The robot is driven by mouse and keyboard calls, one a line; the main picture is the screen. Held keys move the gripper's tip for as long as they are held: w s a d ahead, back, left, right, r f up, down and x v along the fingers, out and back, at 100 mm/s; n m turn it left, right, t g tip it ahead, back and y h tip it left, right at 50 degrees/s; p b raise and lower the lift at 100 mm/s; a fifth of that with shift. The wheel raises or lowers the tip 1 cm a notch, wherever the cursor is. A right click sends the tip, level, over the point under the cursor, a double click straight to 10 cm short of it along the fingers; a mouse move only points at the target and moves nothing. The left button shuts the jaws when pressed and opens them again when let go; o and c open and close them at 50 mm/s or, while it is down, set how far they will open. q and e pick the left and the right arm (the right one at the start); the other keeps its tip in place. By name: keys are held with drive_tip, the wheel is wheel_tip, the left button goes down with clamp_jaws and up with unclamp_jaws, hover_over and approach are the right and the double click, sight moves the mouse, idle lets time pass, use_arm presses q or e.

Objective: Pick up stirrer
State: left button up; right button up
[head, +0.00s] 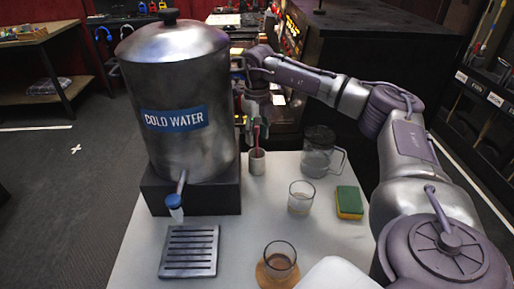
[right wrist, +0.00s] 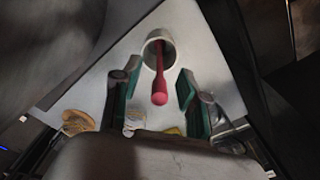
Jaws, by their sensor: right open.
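The stirrer (right wrist: 159,84) is red with a rounded end and stands in a small pale cup (right wrist: 151,40). In the head view the stirrer (head: 257,134) rises from the cup (head: 257,161), beside the water dispenser. My right gripper (right wrist: 152,90) is open, with its green-padded fingers apart on either side of the stirrer's rounded end. In the head view the right gripper (head: 252,118) hangs above the cup and partly hides the stirrer. I cannot see the left gripper.
A large metal dispenser (head: 183,80) labelled COLD WATER stands left of the cup. A glass pitcher (head: 318,155), a clear glass (head: 301,198), a sponge (head: 349,202) and a glass of brown liquid (head: 280,260) share the white table (head: 235,235). A slatted drip tray (head: 190,251) lies in front of the dispenser.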

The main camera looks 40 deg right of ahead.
clamp_jaws()
drive_tip(key=shift+r, duration=0.1)
idle(0.3)
